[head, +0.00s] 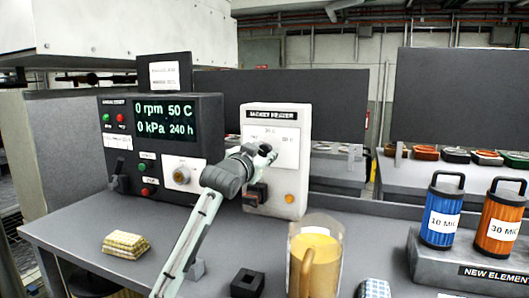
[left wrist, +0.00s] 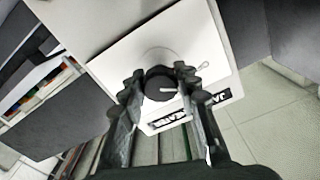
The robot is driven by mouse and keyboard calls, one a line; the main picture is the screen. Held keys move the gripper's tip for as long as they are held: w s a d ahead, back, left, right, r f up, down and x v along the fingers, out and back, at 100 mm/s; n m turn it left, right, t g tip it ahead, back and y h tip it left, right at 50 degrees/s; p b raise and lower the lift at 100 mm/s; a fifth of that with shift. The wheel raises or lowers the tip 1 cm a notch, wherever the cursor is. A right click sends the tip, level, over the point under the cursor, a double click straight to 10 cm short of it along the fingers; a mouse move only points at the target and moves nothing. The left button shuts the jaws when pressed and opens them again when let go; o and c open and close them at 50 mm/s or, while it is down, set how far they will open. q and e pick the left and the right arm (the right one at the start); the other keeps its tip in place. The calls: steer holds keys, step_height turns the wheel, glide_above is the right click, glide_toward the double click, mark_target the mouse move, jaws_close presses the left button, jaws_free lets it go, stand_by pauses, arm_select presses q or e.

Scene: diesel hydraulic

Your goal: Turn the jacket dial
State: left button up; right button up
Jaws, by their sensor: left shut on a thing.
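The white jacket heater box (head: 299,118) stands on the bench in the head view, with a dark label at its top. My left gripper (head: 262,156) reaches its front face and hides the dial there. In the left wrist view, the round black jacket dial (left wrist: 160,84) with a white pointer mark sits between the two fingers of my left gripper (left wrist: 162,90). The gripper is shut on the dial. The heater's white face (left wrist: 205,50) shows around it. My right gripper is not in view.
A black control box (head: 205,125) with a green readout and a pale knob stands left of the heater. A clear jug of yellow liquid (head: 318,255), a black block (head: 247,284) and yellow sponges (head: 125,243) are on the bench. Blue (head: 443,210) and orange (head: 501,218) filter elements stand right.

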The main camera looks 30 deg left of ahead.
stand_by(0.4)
arm_select(q)
steer(key=o, duration=1.2)
steer(key=v, duration=1.2)
steer(key=shift+f, duration=0.1)
